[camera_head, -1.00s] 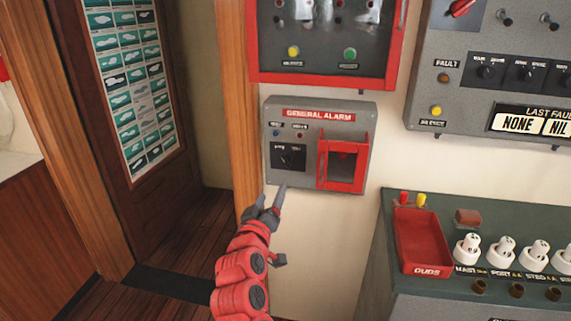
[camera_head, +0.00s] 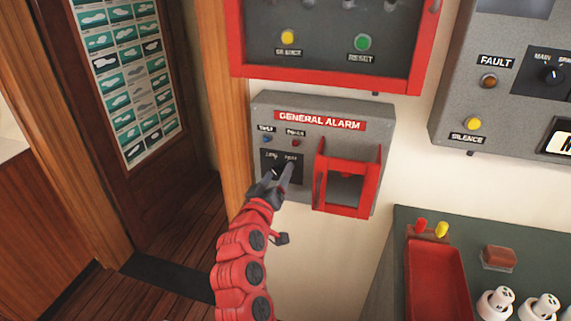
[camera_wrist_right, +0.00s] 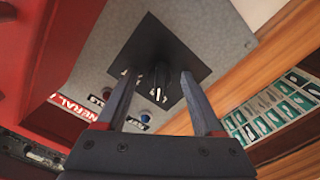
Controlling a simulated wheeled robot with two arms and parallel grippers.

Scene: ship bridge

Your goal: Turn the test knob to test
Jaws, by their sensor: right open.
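The grey GENERAL ALARM box (camera_head: 377,115) hangs on the wall in the head view. The test knob (camera_wrist_right: 160,82) is a small black knob with a white mark, on a black plate (camera_wrist_right: 150,47) in the wrist view. My right gripper (camera_head: 280,177) is in front of that plate and hides most of the knob in the head view. In the wrist view the right gripper's fingers (camera_wrist_right: 158,82) are open, one on each side of the knob; I cannot tell whether they touch it. The knob's label is not readable. My left gripper is not in view.
A red hinged guard frame (camera_head: 346,208) sticks out just right of the plate. A red-framed panel (camera_head: 327,80) is above the box. A wooden post (camera_head: 236,110) stands left of it. A green-topped console (camera_head: 480,230) with a red tray (camera_head: 437,285) is at lower right.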

